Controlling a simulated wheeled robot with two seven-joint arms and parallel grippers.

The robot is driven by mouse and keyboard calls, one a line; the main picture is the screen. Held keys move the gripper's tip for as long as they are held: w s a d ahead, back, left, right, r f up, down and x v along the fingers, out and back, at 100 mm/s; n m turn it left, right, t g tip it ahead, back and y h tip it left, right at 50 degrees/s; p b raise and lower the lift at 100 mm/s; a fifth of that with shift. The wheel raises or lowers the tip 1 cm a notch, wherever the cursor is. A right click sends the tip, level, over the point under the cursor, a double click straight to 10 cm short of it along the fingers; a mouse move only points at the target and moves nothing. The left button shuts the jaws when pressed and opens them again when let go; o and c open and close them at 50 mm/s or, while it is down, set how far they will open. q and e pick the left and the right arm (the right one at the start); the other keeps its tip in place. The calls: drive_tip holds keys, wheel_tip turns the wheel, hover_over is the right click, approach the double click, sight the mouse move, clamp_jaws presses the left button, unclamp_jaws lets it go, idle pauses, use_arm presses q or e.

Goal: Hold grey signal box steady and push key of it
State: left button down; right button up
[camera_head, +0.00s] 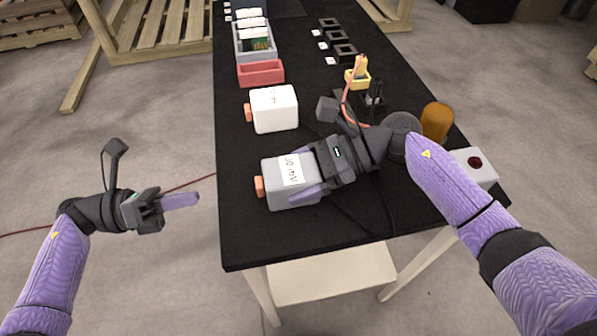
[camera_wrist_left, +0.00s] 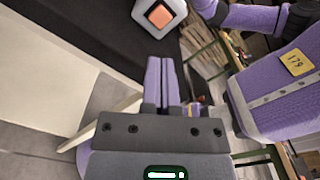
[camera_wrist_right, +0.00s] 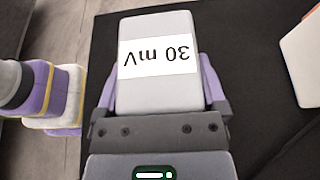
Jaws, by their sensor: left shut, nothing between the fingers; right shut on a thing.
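The grey signal box (camera_head: 280,194), labelled "30 mV", lies on the black table near its left edge. Its orange key (camera_head: 259,187) sticks out on the left side; in the left wrist view the key (camera_wrist_left: 160,15) faces the camera. My right gripper (camera_head: 308,187) is shut on the box from the right, with its fingers along two opposite sides in the right wrist view (camera_wrist_right: 160,88). My left gripper (camera_head: 197,200) is shut and empty, off the table to the left of the key and apart from it; its closed fingers (camera_wrist_left: 161,62) point toward the table side.
A white box (camera_head: 274,109) with an orange key stands just behind the grey box. A red bin (camera_head: 260,74) and a grey bin are farther back. An orange cylinder (camera_head: 437,122) and a box with a red button (camera_head: 474,163) are at the right.

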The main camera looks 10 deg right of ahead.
sight(241, 206)
idle(0.7)
use_arm(q)
wheel_tip(241, 206, down, 3)
drive_tip(key=t+y, duration=0.1)
drive_tip(key=t, duration=0.1)
drive_tip(key=m+t+y, duration=0.1)
drive_tip(key=t, duration=0.1)
drive_tip(key=shift+d+r+m, duration=0.15)
drive_tip(key=shift+r+m, duration=0.05)
drive_tip(key=shift+m, duration=0.1)
drive_tip(key=r+m+t+y, duration=0.1)
drive_tip(key=t, duration=0.1)
drive_tip(key=a+r+m+t+y, duration=0.1)
drive_tip(key=m+t+y, duration=0.1)
drive_tip(key=t, duration=0.1)
drive_tip(key=r+m+t+y, duration=0.1)
drive_tip(key=t, duration=0.1)
drive_tip(key=shift+s+a+t, duration=0.25)
drive_tip(key=shift+s+t, duration=0.05)
drive_tip(key=shift+s, duration=0.1)
drive_tip(key=shift+d, duration=4.45)
drive_tip(key=shift+d, duration=0.4)
